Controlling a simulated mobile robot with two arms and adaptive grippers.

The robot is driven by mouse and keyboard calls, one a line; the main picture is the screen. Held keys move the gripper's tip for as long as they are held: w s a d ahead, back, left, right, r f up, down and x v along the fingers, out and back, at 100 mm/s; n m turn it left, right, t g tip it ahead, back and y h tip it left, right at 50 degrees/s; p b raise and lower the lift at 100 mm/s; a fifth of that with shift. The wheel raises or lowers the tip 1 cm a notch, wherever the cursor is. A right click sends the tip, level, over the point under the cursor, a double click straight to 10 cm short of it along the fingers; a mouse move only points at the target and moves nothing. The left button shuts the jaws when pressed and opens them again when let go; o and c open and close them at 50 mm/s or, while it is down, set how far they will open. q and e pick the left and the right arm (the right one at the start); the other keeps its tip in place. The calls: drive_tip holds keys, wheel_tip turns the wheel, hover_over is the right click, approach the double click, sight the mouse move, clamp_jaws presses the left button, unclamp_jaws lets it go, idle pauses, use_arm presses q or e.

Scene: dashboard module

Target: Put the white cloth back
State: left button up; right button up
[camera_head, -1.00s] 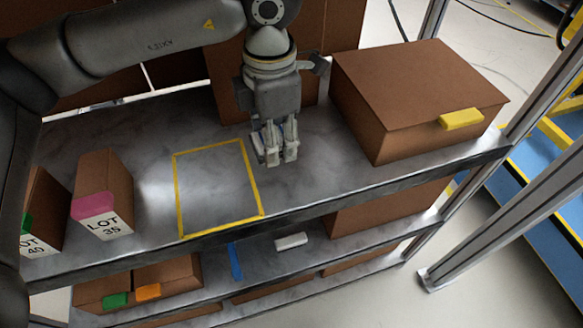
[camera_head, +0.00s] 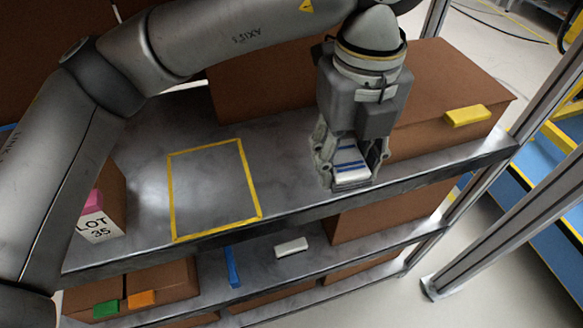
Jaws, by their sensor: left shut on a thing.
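A white cloth (camera_head: 348,163) with blue stripes, apparently folded, sits between the fingers of my left gripper (camera_head: 348,165). The gripper is shut on it and points down over the right part of the top shelf, right of the yellow outline. I cannot tell whether the cloth touches the shelf. The yellow taped outline (camera_head: 258,190) on the shelf's grey surface is empty. The gripper's fingers cover part of the cloth's sides. My right gripper is not in view.
A large brown box (camera_head: 440,85) with a yellow tag stands behind and right of the gripper. A box labelled LOT 35 (camera_head: 112,195) stands at the left. The lower shelf (camera_head: 320,240) holds a white block (camera_head: 291,246) and a blue strip (camera_head: 231,265).

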use_arm(q)
drive_tip(key=shift+s+d+n, duration=0.15)
drive_tip(key=shift+n, duration=0.15)
drive_tip(key=w+a+f+p, duration=0.3)
drive_tip(key=w+a+f, duration=0.15)
drive_tip(key=w, duration=0.35)
drive_tip(key=p, duration=0.2)
hover_over(291, 168)
drive_tip(key=s, duration=0.1)
drive_tip(key=f, duration=0.3)
drive_tip(key=shift+s+d+f, duration=0.1)
drive_tip(key=shift+d+f, duration=0.1)
drive_tip(key=shift+d, duration=0.2)
drive_tip(key=shift+w+a+f, duration=0.2)
drive_tip(key=shift+w+f, duration=0.15)
drive_tip(key=shift+f, duration=0.2)
drive_tip(key=f, duration=0.1)
drive_tip(key=f+p, duration=0.1)
drive_tip(key=f, duration=0.1)
drive_tip(key=shift+w+a+p, duration=0.15)
drive_tip(key=shift+w+p, duration=0.1)
drive_tip(key=shift+p, duration=0.1)
drive_tip(key=shift+f, duration=0.45)
